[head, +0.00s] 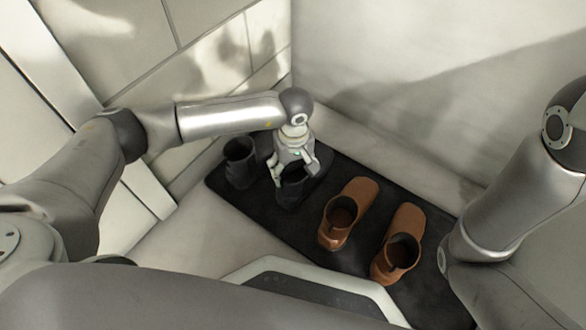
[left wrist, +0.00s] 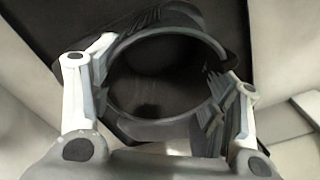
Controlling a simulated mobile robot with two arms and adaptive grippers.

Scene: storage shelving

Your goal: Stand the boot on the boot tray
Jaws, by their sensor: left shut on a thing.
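A black boot (head: 291,190) is upright at the left part of the dark boot tray (head: 258,217), with its toe pointing away toward the back wall. My left gripper (head: 294,176) comes down from above and is shut on the boot's shaft. In the left wrist view the boot's round opening (left wrist: 150,85) lies between the two fingers, which grip its sides. The boot is on or just above the tray; I cannot tell if the sole touches. My right gripper is out of view.
Another black boot (head: 239,165) stands at the tray's left end. Two brown boots, a nearer-middle one (head: 337,226) and one to its right (head: 399,258), stand on the tray with gaps between. Pale walls rise behind and at the left.

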